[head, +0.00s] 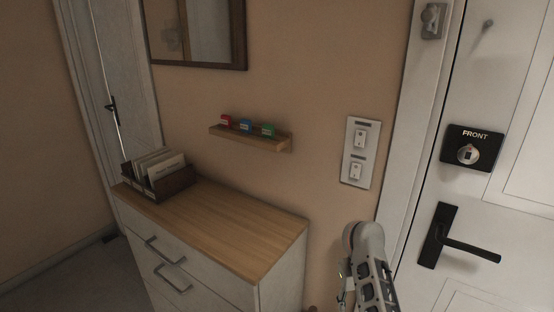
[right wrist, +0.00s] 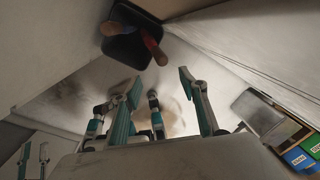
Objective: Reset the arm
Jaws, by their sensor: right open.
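My right arm (head: 368,262) rises from the bottom edge of the head view, in front of the wall between the dresser and the door. Its fingers cannot be made out clearly there. In the right wrist view my right gripper (right wrist: 160,84) has its teal-padded fingers spread apart, with nothing between them. My left gripper does not show in the head view.
A dresser (head: 225,225) with a wooden top carries a file box (head: 172,184). Above it are a small shelf (head: 262,142) with coloured items and a framed mirror (head: 198,35). A switch panel (head: 360,152) and a white door with a black handle (head: 455,243) are at right.

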